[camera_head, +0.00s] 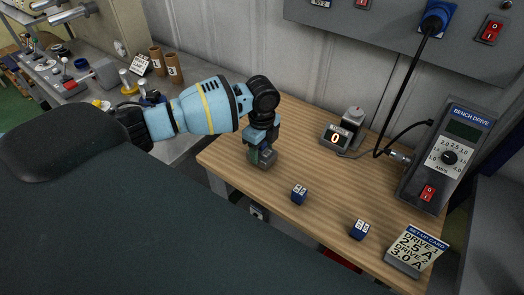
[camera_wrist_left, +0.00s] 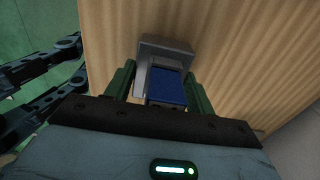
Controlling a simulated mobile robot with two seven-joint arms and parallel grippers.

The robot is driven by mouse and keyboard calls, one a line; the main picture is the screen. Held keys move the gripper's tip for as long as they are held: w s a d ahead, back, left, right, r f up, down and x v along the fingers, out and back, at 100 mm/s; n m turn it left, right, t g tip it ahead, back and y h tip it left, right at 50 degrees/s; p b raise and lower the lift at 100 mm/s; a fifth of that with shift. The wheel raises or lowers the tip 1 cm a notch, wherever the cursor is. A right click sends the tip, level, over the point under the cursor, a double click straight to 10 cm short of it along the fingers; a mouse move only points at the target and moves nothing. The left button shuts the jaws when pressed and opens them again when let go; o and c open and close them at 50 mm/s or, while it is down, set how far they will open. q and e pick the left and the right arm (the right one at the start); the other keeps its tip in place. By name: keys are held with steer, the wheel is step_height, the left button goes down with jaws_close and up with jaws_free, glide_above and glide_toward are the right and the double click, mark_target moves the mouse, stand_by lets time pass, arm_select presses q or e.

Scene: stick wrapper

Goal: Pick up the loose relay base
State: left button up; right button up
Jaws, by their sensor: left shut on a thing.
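My left gripper (camera_head: 264,143) points down over the left part of the wooden bench. In the left wrist view its two green fingers (camera_wrist_left: 160,90) stand on either side of a small block, the relay base (camera_wrist_left: 168,88). The block has a blue face toward the camera and a wider grey part (camera_wrist_left: 165,50) beyond it. The gripper is shut on it. In the head view the block's dark grey lower part (camera_head: 265,158) shows below the fingers, at or just above the bench top; I cannot tell whether it touches. My right gripper is not in view.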

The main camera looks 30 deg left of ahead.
arm_select(q)
step_height(320, 180, up, 3)
steer(key=shift+f, duration=0.1)
steer(key=s+a+r, duration=0.1)
steer(key=s, duration=1.5)
steer(key=shift+a+r, duration=0.15)
steer(key=shift+r, duration=0.05)
